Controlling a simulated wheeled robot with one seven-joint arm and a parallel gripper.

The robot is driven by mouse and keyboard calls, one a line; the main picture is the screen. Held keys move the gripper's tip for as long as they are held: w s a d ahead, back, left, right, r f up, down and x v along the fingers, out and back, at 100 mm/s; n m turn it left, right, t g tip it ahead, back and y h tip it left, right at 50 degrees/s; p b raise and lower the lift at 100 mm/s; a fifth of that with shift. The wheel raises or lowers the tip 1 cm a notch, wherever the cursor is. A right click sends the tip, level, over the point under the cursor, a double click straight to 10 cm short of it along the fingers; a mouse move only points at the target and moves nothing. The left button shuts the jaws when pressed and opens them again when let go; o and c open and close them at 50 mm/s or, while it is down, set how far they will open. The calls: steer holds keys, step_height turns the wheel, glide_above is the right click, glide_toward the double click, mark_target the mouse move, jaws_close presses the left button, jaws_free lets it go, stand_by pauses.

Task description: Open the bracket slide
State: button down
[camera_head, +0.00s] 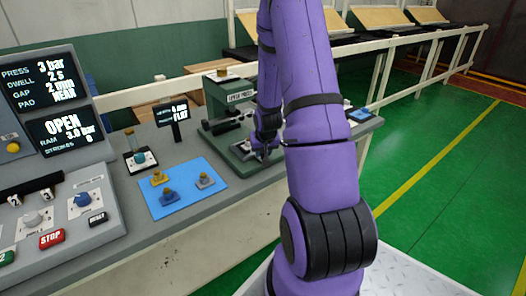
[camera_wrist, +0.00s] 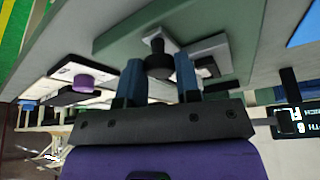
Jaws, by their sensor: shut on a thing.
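The green press (camera_head: 216,105) stands on the grey bench, with its base towards the right end. My gripper (camera_head: 263,152) is low at the press base, partly hidden by my arm. In the wrist view, the two blue fingers of my gripper (camera_wrist: 160,78) stand either side of a black knob (camera_wrist: 158,62) and are shut on it. The knob stands by a pale grey plate (camera_wrist: 163,40), which looks like the bracket slide, on the green base (camera_wrist: 115,42). I cannot tell how far the slide is open.
The green floor at the right is clear.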

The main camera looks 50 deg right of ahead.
steer(key=c, duration=0.8)
jaws_free()
steer(key=shift+c, duration=0.2)
steer(key=shift+r, duration=0.15)
steer(key=v, duration=1)
steer(key=shift+r, duration=0.2)
steer(key=shift+s+a, duration=0.1)
steer(key=shift+a, duration=0.05)
